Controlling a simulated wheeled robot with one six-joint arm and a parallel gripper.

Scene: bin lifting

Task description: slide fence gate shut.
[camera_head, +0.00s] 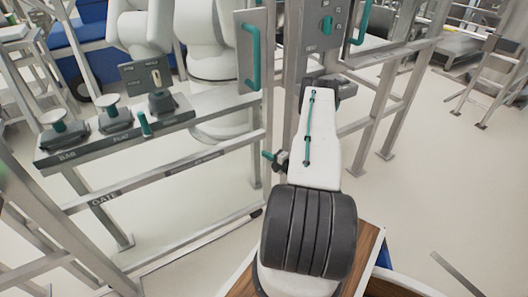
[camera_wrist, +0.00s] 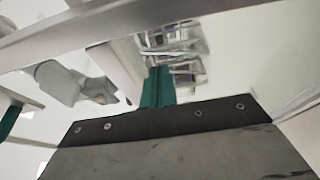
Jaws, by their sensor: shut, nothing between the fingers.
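The grey metal fence gate (camera_head: 190,166) is at left centre in the head view, with GATE lettered on a lower rail and a small roller under its right end. A plate with an upright teal handle (camera_head: 250,56) stands at its upper right. A gap shows between this plate and the fixed post (camera_head: 294,70) to its right. My gripper (camera_wrist: 157,86) is shut and empty, its teal fingers together in the wrist view. In the head view my arm hides the fingertips, right of the gate handle. A teal bar (camera_wrist: 10,121) at the wrist view's left edge may be a handle.
A control shelf (camera_head: 115,130) with several knobs runs along the fence at left. A second teal handle (camera_head: 362,22) is at upper right. White machines (camera_head: 208,40) stand behind the fence. A wooden top (camera_head: 370,245) is beside my base.

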